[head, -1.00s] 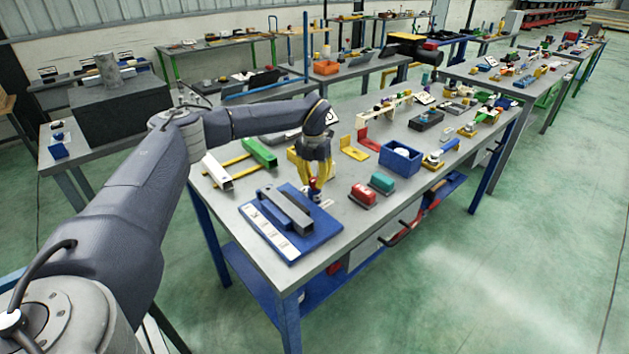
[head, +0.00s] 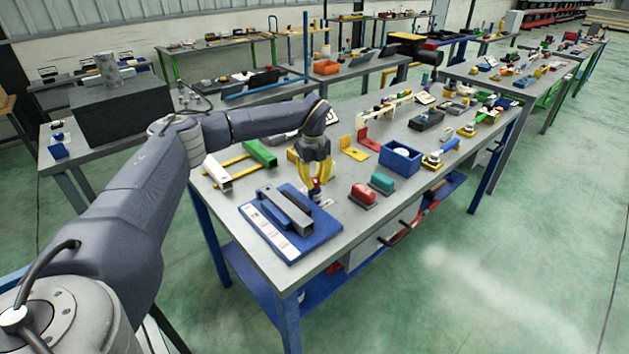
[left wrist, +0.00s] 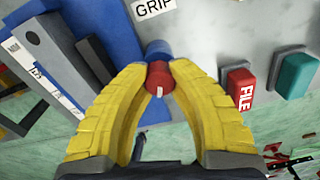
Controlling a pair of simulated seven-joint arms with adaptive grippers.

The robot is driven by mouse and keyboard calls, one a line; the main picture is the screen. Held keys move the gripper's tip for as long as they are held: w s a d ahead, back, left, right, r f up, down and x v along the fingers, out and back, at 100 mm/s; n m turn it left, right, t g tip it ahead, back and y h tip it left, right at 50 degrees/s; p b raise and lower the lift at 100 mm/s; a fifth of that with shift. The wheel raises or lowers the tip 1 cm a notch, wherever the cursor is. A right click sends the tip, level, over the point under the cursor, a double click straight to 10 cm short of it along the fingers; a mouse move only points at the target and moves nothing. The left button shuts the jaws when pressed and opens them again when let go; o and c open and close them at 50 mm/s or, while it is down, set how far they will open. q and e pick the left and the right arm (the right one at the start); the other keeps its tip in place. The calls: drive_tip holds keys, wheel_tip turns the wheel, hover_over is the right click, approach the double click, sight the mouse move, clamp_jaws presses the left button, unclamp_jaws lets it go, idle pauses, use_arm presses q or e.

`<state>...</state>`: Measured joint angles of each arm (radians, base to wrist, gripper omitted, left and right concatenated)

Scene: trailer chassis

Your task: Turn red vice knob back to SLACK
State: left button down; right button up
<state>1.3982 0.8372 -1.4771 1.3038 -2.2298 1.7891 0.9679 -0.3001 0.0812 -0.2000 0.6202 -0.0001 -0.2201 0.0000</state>
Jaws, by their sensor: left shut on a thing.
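The red vice knob (left wrist: 160,78) has a white mark on it and sits in front of a blue round part in the left wrist view. My left gripper (head: 316,181) has its yellow fingers closed around the knob, one on each side; they also show in the left wrist view (left wrist: 159,70). The vice (head: 284,208), with grey bars on a blue base (head: 318,233), lies beside the gripper on the table. A GRIP label (left wrist: 153,6) is at the top of the left wrist view. A SLACK label cannot be made out. My right gripper is not in view.
A red block (head: 363,194) marked FILE and a teal block (head: 382,183) stand right of the knob. A blue bin (head: 400,158) is farther right. Green and yellow parts (head: 240,162) lie behind the vice. The table's front edge is close.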

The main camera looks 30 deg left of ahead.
sight(314, 180)
use_arm(q)
drive_tip(key=shift+n, duration=2)
drive_tip(key=c, duration=1)
unclamp_jaws()
drive_tip(key=shift+s+r, duration=0.15)
drive_tip(key=shift+r, duration=5.85)
